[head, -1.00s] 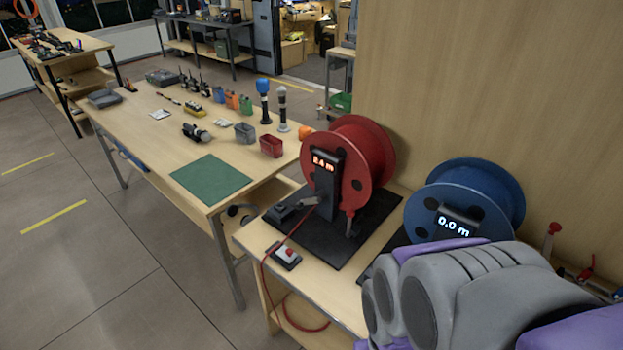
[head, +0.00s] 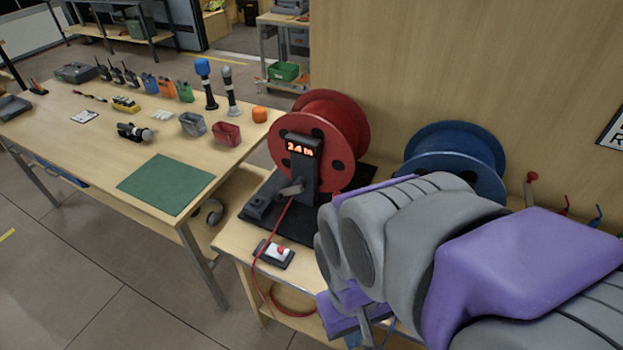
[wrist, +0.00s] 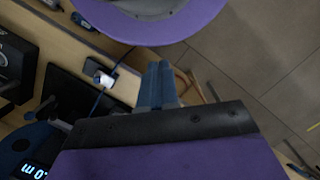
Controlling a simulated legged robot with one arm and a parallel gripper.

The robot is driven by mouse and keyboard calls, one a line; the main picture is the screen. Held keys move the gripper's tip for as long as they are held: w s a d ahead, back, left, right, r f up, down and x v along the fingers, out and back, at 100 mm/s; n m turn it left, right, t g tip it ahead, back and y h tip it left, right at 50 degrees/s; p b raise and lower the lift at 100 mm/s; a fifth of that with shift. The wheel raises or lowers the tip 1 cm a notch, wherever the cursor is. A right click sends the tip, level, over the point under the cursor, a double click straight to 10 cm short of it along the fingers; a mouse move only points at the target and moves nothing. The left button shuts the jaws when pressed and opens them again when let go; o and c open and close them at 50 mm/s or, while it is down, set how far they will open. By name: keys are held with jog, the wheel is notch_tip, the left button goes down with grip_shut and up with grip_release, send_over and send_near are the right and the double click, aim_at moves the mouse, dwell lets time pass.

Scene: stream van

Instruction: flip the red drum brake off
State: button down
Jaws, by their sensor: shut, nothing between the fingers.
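The red drum (head: 346,122) stands on a black base plate on the low bench, with a lit length display (head: 300,148) on its front post. My arm covers the base's right part in the head view. My gripper (wrist: 158,84) is shut and empty in the wrist view, near the blue drum's front edge. The red drum is not clearly visible there.
The blue drum (head: 455,150) stands right of the red drum, partly behind my arm. Its switch box (wrist: 100,75) and blue cable show in the wrist view. A larger table (head: 70,150) with a green mat (head: 166,184), bins and radios stands left. Floor is open at lower left.

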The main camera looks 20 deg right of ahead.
jog(key=w+d+r+m+g+h+p, duration=0.1)
jog(key=w+d+r+g+h+p, duration=0.15)
jog(key=w+d, duration=0.3)
jog(key=w+d+r+m+g+h+p, duration=0.1)
jog(key=w+d+h+p, duration=0.25)
jog(key=w, duration=0.25)
jog(key=w+d+f+h+p, duration=0.1)
jog(key=w+h+p, duration=0.2)
jog(key=w, duration=0.4)
jog(key=w+d+h+p, duration=0.2)
jog(key=w+h, duration=0.2)
jog(key=w, duration=0.4)
jog(key=w+a+f+n+t+h+p, duration=0.2)
jog(key=w+a+f+t+p, duration=0.2)
jog(key=w+a+f, duration=0.2)
jog(key=w+a+f+n+t+h+p, duration=0.2)
jog(key=w+a+f+t, duration=0.3)
jog(key=f, duration=0.5)
jog(key=shift+w+a+f+h+p, duration=0.25)
jog(key=shift+w+a+p, duration=0.25)
jog(key=shift+p, duration=0.35)
jog(key=shift+d, duration=0.2)
jog(key=w+d, duration=0.1)
jog(key=d, duration=0.8)
jog(key=shift+w+d, duration=0.4)
